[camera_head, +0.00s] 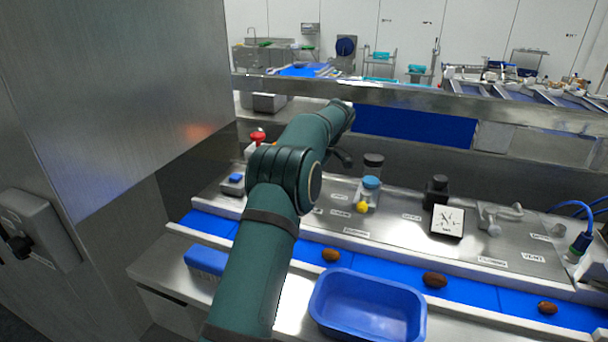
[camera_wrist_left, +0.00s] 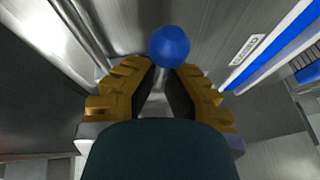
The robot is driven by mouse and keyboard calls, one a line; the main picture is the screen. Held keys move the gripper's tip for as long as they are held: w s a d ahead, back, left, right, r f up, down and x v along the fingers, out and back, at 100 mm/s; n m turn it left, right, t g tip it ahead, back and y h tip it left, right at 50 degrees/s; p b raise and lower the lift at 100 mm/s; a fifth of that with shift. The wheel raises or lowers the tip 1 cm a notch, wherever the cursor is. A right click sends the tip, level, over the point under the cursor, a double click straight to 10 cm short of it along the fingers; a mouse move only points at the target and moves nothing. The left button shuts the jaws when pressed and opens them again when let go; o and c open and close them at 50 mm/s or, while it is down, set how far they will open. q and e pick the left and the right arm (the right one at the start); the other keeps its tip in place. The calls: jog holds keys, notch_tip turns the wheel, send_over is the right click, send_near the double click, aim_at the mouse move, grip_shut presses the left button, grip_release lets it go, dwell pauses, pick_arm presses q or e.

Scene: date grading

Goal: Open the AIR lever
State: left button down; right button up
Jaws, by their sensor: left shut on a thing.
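In the left wrist view a round blue knob (camera_wrist_left: 170,46) sits between the tips of my left gripper (camera_wrist_left: 172,72). The yellow and black fingers close in on it from both sides. I take the knob to be the AIR lever's handle, but its label is not readable and its shaft is hidden. In the head view my left arm reaches over the blue belt to the steel panel (camera_head: 400,225). The arm hides the knob, and I cannot make out the gripper there. My right gripper is not in view.
A blue tray (camera_head: 322,300) stands in front of the blue belt (camera_head: 385,272), which carries several dates (camera_head: 434,280). A steel cabinet wall (camera_head: 120,90) closes off the left.

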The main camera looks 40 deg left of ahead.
pick_arm(q)
jog(key=shift+w+f+n+g+h, duration=0.1)
jog(key=shift+w+n+g+h, duration=0.2)
jog(key=shift+n, duration=0.6)
jog(key=c, duration=1)
grip_release()
jog(key=shift+a, duration=0.1)
